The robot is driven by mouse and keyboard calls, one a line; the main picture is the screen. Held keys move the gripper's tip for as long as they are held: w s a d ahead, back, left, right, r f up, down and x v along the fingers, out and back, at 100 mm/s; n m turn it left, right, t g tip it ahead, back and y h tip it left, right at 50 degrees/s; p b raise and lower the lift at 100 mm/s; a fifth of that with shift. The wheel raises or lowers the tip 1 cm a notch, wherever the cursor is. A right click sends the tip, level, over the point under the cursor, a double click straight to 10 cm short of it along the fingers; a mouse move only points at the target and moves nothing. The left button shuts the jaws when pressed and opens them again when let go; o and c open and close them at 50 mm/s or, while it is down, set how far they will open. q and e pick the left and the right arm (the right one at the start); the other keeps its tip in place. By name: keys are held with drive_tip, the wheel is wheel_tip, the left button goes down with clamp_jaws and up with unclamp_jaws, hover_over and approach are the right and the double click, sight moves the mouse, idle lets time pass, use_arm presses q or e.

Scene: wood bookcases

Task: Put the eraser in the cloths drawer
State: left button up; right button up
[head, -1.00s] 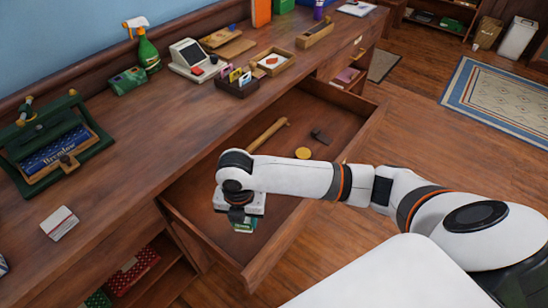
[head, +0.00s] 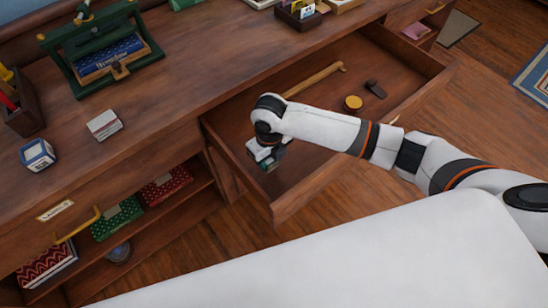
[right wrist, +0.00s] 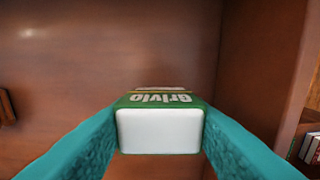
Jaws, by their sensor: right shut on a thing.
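The eraser (right wrist: 160,130) is a white block with a green printed sleeve. My right gripper (right wrist: 160,140) is shut on it, with a teal finger on each side. In the head view, my right gripper (head: 267,163) hangs over the near left corner of an open wooden drawer (head: 320,158), and the eraser is mostly hidden below the wrist. Whether it touches the drawer floor I cannot tell. My left gripper is not in view.
A hammer (head: 315,80), a round yellow tin (head: 353,103) and a small dark object (head: 375,89) lie in the open drawer. On the counter stand a green press (head: 102,50), a white box (head: 104,124) and a blue-white box (head: 37,154).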

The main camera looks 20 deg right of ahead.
sight(270, 165)
drive_tip(key=shift+f, duration=1.85)
drive_tip(key=o, duration=1)
drive_tip(key=shift+f, duration=0.15)
wheel_tip(270, 165, up, 12)
drive_tip(key=shift+r+p, duration=0.2)
drive_tip(key=shift+p, duration=0.15)
drive_tip(key=shift+s+f, duration=0.1)
drive_tip(key=shift+s, duration=0.05)
